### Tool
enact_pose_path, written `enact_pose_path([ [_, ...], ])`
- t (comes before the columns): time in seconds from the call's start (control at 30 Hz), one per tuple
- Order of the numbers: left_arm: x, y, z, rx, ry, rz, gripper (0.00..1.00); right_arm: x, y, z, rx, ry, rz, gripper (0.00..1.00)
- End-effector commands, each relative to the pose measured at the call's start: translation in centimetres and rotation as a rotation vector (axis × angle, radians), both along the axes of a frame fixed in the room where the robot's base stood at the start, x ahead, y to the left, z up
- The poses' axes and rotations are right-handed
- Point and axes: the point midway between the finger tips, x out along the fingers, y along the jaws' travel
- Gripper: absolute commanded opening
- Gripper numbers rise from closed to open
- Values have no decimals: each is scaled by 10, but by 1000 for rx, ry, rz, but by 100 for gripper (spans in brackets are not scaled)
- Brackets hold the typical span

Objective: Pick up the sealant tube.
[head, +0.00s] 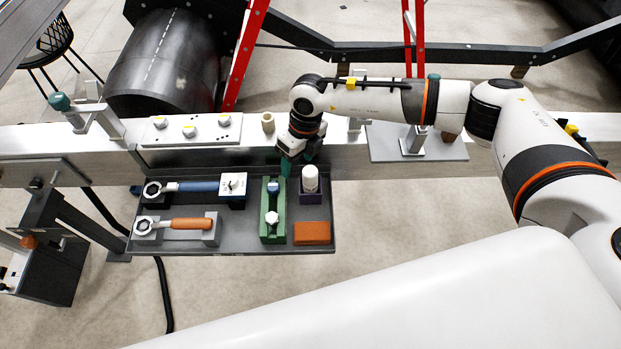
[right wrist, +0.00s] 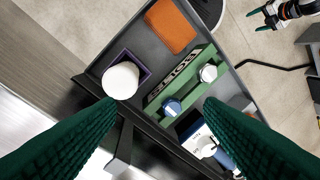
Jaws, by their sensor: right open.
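A white round-topped cylinder (head: 310,178), which looks like the sealant tube, stands upright in a dark purple square holder (head: 314,197) on the grey tray. In the right wrist view the white cylinder (right wrist: 121,80) is seen from above, left of centre. My right gripper (head: 297,164) is just behind and left of it in the head view, above the tray's back edge. Its green fingers (right wrist: 155,130) are wide apart, with nothing between them. My left gripper (right wrist: 257,20) shows small at the top right of the wrist view, its fingers apart and empty.
The tray (head: 255,245) also holds a green block (head: 273,232) with blue and white knobs beside the holder, an orange block (head: 312,233), a blue-handled tool (head: 195,187) and an orange-handled tool (head: 190,223). A beige cylinder (head: 267,122) stands on the beam behind.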

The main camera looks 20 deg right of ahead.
Motion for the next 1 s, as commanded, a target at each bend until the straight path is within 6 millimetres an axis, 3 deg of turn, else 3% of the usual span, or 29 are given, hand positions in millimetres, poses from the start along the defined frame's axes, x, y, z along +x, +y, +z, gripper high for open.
enact_pose_path([
  [0.03, 0, 0, 1, 0, 0, 0, 72, 7, -18, 4, -71, -14, -3, 62],
  [0.1, 0, 0, 0, 0, 1, 0, 72, 13, -34, 5, -136, -24, -9, 62],
  [0.2, 0, 0, -5, 0, 1, -1, 72, 15, -43, -2, -171, -27, -11, 62],
  [0.5, -1, 0, -35, 1, 2, -1, 72, 14, -41, -53, -167, -27, -9, 62],
  [0.77, -1, 0, -43, 1, 2, -1, 72, 13, -38, -72, -164, -27, -8, 62],
  [1.0, -1, 0, -66, 1, 2, -1, 72, 11, -34, -110, -165, -26, -10, 62],
])
